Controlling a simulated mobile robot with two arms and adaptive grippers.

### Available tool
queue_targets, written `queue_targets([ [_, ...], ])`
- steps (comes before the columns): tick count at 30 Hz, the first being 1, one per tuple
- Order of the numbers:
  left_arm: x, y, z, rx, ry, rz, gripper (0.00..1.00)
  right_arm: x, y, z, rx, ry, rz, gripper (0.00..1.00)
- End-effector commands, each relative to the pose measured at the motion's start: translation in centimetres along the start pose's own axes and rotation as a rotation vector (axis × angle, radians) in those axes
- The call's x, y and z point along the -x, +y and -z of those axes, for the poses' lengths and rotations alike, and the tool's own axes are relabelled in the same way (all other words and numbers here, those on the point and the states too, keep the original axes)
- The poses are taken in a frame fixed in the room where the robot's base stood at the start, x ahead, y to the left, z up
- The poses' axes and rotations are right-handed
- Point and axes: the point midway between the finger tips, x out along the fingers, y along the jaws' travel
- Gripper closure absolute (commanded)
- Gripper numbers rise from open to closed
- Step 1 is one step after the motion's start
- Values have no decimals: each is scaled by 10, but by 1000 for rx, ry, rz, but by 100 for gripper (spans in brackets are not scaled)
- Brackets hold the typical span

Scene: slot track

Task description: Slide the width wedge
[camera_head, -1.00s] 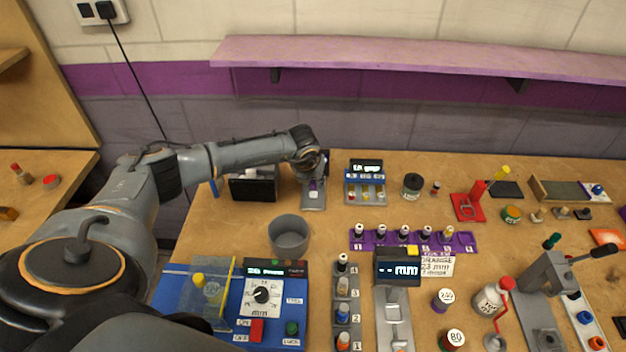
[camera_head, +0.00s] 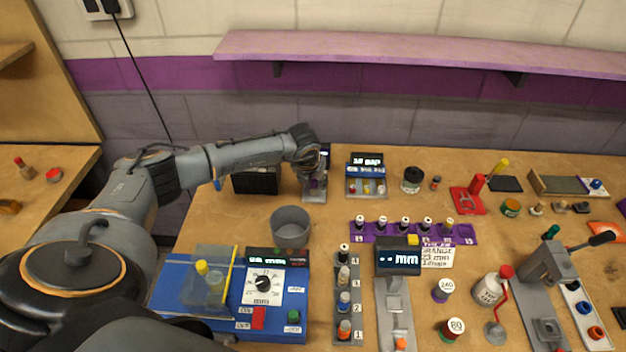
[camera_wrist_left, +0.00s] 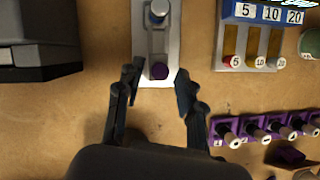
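I take the purple-knobbed slider for the width wedge, but no label shows. In the head view the plate (camera_head: 314,196) is partly hidden by my left wrist. My left gripper (camera_wrist_left: 158,86) is open, its fingers apart on either side of the plate's front end, with the purple knob between them in the picture. Contact is not visible. My right gripper is not in view.
A dark box (camera_head: 256,181) stands left of the plate. A rack of numbered pieces (camera_head: 366,194) is to its right. A grey cup (camera_head: 290,228) and a purple peg rack (camera_head: 436,240) stand nearer. Bare bench lies between plate and cup.

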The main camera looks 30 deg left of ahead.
Motion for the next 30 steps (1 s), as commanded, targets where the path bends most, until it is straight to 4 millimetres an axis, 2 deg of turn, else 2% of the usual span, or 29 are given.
queue_targets([
  [4,1,1,-2,1,-3,-1,59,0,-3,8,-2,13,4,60],
  [11,7,1,-2,1,-5,-1,59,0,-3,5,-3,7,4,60],
  [14,21,1,-3,0,-6,0,59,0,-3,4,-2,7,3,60],
  [24,92,0,-2,-1,-7,0,59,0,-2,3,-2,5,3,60],
  [30,115,-1,-1,0,-4,-1,59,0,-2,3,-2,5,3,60],
])
